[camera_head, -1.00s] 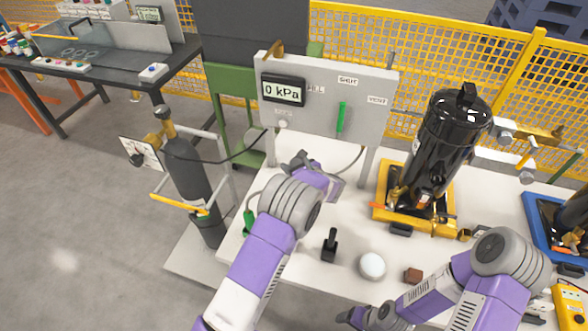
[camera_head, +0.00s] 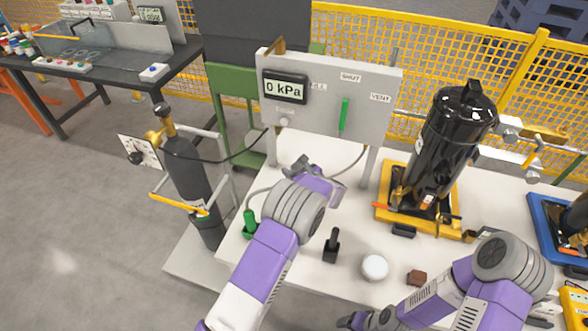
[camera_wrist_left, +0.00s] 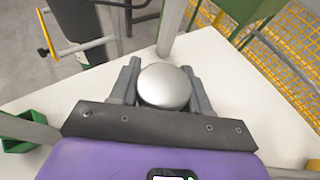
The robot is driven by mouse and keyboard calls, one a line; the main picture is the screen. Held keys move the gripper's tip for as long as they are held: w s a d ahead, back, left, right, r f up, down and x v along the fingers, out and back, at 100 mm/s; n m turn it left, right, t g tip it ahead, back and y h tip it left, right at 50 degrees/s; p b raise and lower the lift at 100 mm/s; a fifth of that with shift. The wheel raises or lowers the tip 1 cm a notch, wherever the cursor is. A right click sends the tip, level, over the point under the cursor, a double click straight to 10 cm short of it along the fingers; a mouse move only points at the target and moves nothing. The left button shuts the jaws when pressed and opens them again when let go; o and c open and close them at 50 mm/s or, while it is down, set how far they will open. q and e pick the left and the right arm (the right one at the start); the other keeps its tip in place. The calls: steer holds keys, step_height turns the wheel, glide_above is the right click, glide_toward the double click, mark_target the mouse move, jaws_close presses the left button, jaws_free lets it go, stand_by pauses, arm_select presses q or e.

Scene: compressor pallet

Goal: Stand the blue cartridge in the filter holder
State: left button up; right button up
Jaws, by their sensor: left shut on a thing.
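My left gripper (camera_head: 300,166) is over the white table, in front of the grey gauge panel. In the left wrist view its fingers (camera_wrist_left: 163,88) are shut on a round, silver-topped thing (camera_wrist_left: 165,86). Only its smooth top shows; its sides and lower end are hidden, so I cannot tell whether it is the blue cartridge. No blue cartridge or filter holder shows clearly in the head view. My right gripper (camera_head: 358,320) is low at the front of the table; its fingertips are partly cut off and its opening is unclear.
The panel (camera_head: 330,100) reads 0 kPa. A black compressor (camera_head: 445,140) stands on a yellow base to the right. A black upright handle (camera_head: 331,246), a white round thing (camera_head: 375,267) and a brown block (camera_head: 417,278) stand in front. A gas cylinder (camera_head: 186,170) is at left.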

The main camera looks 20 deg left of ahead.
arm_select(q)
steer(key=shift+f+b, duration=2.35)
steer(key=shift+f, duration=0.9)
steer(key=shift+f+b, duration=0.5)
steer(key=shift+f, duration=0.15)
steer(key=o, duration=1.2)
step_height(320, 180, up, 10)
steer(key=p, duration=0.3)
